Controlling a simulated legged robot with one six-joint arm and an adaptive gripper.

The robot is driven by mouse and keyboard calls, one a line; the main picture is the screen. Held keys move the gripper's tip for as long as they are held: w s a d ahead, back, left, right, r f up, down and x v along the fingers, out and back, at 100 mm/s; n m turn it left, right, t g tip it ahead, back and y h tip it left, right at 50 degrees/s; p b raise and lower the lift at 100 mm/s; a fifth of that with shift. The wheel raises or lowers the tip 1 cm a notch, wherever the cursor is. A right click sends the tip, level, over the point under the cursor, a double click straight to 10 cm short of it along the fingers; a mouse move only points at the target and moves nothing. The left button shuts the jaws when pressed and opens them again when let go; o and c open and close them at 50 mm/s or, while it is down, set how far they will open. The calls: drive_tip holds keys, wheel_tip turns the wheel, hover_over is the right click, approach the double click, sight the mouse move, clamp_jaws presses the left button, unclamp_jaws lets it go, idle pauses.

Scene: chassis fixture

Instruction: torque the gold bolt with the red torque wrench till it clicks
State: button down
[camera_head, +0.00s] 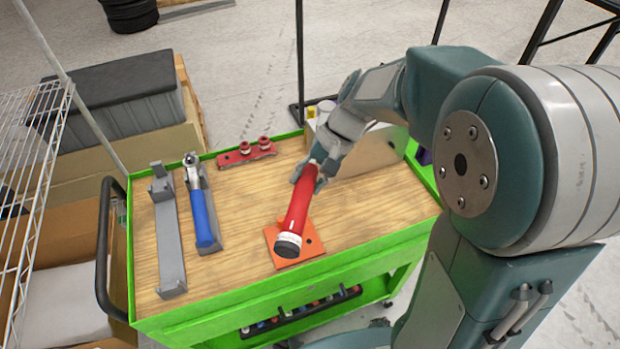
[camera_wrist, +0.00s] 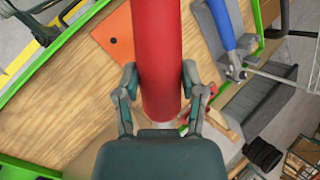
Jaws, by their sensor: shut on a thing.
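The red torque wrench (camera_head: 299,207) is in my gripper (camera_head: 307,173), held tilted above the cart top, with its black-capped handle end toward the front. In the wrist view its red handle (camera_wrist: 158,40) runs between the two fingers of my gripper (camera_wrist: 159,78), which are shut around it. The wrench's far end is hidden behind my gripper and arm. The handle end hangs over an orange plate (camera_head: 314,245) lying on the wood. I cannot make out the gold bolt in either view.
A blue wrench (camera_head: 203,216) lies in a grey holder, beside an empty grey holder (camera_head: 170,245). A red rack (camera_head: 232,158) with red knobs is at the back. A grey box (camera_head: 352,160) stands right of my gripper. The wood (camera_head: 240,265) is clear at front.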

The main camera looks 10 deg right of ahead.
drive_tip(key=shift+w+a+m+t, duration=0.3)
drive_tip(key=shift+a, duration=0.35)
drive_tip(key=shift+r, duration=1.2)
idle(0.7)
drive_tip(key=shift+r, duration=2.35)
drive_tip(key=shift+s, duration=0.1)
